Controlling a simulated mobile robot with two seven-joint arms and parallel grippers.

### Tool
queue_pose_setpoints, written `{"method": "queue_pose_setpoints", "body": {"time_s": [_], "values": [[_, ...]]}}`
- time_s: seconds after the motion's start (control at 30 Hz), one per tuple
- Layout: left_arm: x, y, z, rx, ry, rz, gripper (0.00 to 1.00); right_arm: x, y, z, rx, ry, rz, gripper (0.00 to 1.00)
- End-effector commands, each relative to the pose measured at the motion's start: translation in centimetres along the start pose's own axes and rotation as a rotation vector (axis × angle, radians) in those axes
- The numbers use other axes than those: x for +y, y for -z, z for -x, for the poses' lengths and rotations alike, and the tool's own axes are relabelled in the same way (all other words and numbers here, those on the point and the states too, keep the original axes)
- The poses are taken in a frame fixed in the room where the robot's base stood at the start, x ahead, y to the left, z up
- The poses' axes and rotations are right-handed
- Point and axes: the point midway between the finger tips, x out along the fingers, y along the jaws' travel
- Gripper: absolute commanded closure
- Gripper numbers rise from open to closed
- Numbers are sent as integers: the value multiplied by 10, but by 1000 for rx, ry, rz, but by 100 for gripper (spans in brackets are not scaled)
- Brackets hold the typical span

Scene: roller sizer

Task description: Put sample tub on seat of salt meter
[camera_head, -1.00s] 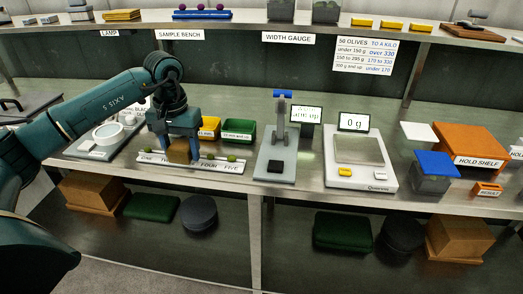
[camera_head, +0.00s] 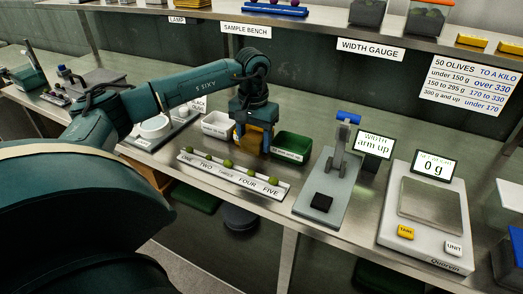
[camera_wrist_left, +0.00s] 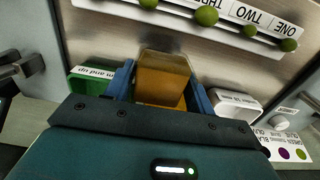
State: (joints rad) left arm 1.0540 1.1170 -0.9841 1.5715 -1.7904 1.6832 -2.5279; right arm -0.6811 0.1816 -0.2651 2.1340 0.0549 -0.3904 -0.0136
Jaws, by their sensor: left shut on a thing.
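My left gripper (camera_head: 254,141) is shut on the sample tub, a clear box with amber contents. It holds the tub behind the row of numbered olives. In the left wrist view, the tub (camera_wrist_left: 163,78) sits between the blue fingers, over a yellow bin (camera_wrist_left: 182,104); in the head view the fingers hide most of both. I cannot pick out the salt meter by a label. A dark grey device (camera_head: 98,80) and a smaller blue-green device (camera_head: 32,72) stand at the far left of the bench. My right gripper is not in view.
A white bin (camera_head: 216,126) and a green bin (camera_head: 292,147) flank the gripper. The olive strip (camera_head: 232,174) lies in front. The width gauge (camera_head: 326,197) and scale (camera_head: 423,240) stand right.

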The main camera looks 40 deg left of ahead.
Motion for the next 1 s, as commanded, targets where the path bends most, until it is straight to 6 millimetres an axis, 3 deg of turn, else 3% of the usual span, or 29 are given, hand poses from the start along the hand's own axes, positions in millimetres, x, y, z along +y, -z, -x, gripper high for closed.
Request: {"method": "queue_pose_setpoints", "body": {"time_s": [0.3, 0.67, 0.7, 1.0], "values": [[0, 0, -36, -1, 0, 1, 71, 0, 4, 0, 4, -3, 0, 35], [0, 0, -43, 1, -1, 0, 71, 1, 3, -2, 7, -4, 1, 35], [0, 0, -43, 1, 0, 0, 45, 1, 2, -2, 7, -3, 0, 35], [0, 0, -42, 1, 0, 0, 24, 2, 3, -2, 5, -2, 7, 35]]}}
